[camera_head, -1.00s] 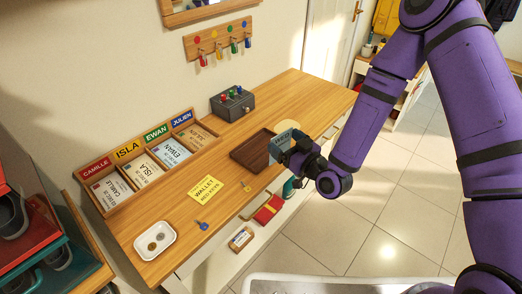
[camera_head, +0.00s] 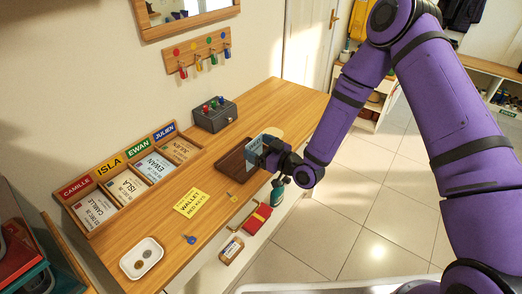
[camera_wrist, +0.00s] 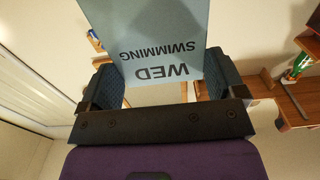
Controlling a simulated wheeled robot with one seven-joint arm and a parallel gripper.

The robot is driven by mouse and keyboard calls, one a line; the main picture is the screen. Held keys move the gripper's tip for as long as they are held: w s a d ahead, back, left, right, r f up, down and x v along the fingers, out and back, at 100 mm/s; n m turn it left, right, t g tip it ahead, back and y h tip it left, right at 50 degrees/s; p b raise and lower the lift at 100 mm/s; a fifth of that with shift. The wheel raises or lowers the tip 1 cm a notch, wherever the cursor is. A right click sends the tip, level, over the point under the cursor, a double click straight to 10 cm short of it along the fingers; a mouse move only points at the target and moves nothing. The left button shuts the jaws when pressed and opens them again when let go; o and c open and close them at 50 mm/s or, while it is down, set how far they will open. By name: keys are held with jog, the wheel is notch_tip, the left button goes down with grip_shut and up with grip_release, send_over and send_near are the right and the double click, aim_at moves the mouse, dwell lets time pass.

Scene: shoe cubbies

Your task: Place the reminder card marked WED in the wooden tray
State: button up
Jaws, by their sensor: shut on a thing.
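The light blue reminder card reads WED SWIMMING in the wrist view (camera_wrist: 165,35), and its text is upside down there. My gripper (camera_head: 272,157) is shut on the card; its two dark fingers show either side of it in the wrist view (camera_wrist: 164,85). In the head view the card (camera_head: 257,148) stands upright at the gripper's left, over the right end of the dark wooden tray (camera_head: 228,161). The tray lies on the wooden bench top. I cannot tell whether the card touches the tray floor, and the card hides part of the tray.
A dark box with coloured knobs (camera_head: 214,117) stands behind the tray. A yellow WALLET note (camera_head: 188,203), keys (camera_head: 190,239) and a white dish (camera_head: 141,259) lie in front. A name-labelled organizer (camera_head: 91,216) with cards stands against the wall. A shelf below holds a red item (camera_head: 256,219).

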aim_at(260, 149)
jog(key=shift+w+d+f, duration=0.1)
jog(key=shift+w+d, duration=0.1)
jog(key=shift+w, duration=0.45)
jog(key=shift+w+d, duration=0.15)
jog(key=shift+w, duration=0.5)
jog(key=shift+w+f, duration=0.2)
jog(key=shift+f, duration=1.55)
jog(key=shift+f, duration=0.15)
jog(key=o, duration=0.4)
jog(key=v, duration=1.2)
